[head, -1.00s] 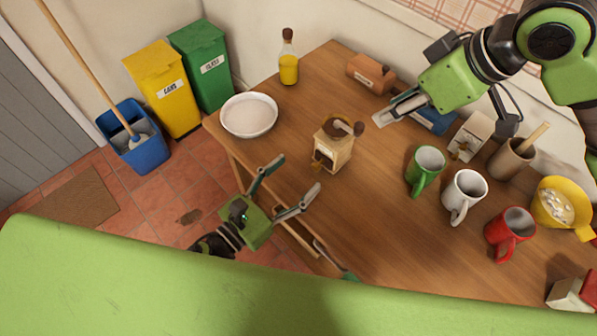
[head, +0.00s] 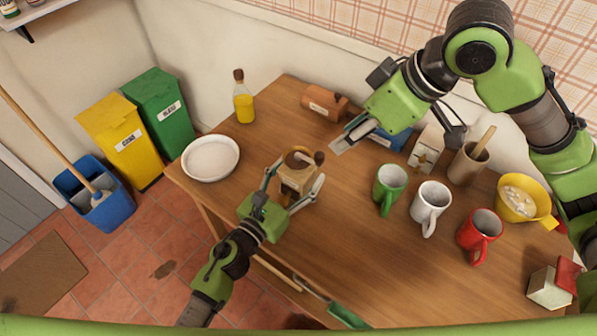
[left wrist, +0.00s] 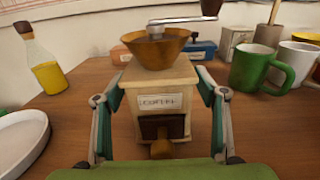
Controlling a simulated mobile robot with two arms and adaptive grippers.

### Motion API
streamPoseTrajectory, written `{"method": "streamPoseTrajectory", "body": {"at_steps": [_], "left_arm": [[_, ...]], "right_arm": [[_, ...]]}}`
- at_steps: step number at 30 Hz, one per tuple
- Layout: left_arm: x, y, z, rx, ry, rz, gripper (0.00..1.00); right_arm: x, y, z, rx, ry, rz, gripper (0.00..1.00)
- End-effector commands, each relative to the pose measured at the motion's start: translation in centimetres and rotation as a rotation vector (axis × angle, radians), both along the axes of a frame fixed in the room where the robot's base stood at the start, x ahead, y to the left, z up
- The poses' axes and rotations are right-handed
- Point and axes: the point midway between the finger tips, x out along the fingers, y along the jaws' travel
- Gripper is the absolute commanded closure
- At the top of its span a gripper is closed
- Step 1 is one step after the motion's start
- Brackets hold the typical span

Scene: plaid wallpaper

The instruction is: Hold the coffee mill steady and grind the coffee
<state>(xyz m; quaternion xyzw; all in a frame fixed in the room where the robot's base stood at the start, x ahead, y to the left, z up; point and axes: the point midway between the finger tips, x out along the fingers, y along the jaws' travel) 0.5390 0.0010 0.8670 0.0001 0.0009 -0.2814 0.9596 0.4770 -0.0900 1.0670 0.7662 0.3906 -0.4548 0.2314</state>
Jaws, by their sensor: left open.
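The coffee mill (head: 297,182) stands upright on the wooden table near its left edge. In the left wrist view the mill (left wrist: 158,88) shows a pale labelled body, a drawer with a knob, a bronze bowl and a metal crank (left wrist: 185,20) with a dark knob. My left gripper (head: 297,176) is open, with one finger on each side of the mill body; whether they touch it is unclear. My right gripper (head: 352,135) hovers over the back of the table, right of the mill; its finger gap is not clear.
A white bowl (head: 210,158) and a bottle (head: 243,103) stand left of the mill. A green mug (head: 389,188), white mug (head: 430,205) and red mug (head: 479,235) stand to the right. A brown box (head: 324,103) is behind. The table front is clear.

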Motion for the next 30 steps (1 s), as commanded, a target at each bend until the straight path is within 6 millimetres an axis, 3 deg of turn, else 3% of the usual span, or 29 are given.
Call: {"method": "streamPoseTrajectory", "body": {"at_steps": [8, 15, 30], "left_arm": [[0.15, -0.11, 0.02, 0.0, 0.0, 0.0, 0.35], [0.13, -0.11, 0.02, 0.0, 0.0, 0.0, 0.89], [0.12, -0.1, 0.01, 0.0, 0.0, 0.0, 0.89]], "right_arm": [[0.0, 0.0, 0.0, 0.0, 0.0, 0.0, 0.72], [0.0, 0.0, 0.0, 0.0, 0.0, 0.0, 0.72], [0.0, 0.0, 0.0, 0.0, 0.0, 0.0, 0.72]]}}
